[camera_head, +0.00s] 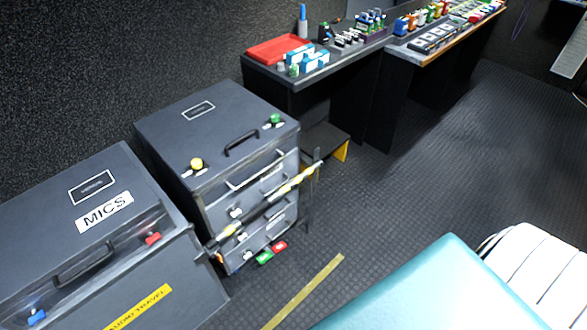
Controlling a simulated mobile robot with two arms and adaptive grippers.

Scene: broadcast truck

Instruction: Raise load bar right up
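A load bar (293,183) with yellow, white and dark sections runs across the front of the dark drawer case (212,115). It appears roughly level, in line with the case's front edges, at about the height of the middle drawers. Its right end meets a thin dark upright post (311,200) beside the case. Its left end is close to the corner of the MICS case (85,215); how it is held there is unclear. Neither of my grippers is in view.
Red and green blocks (265,257) lie on the floor at the drawer case's foot. A low step with a yellow side (325,139) stands behind. A desk with a red tray (279,50) is at the back. Open floor (400,190) lies right of the bar, with a yellow strip (305,292).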

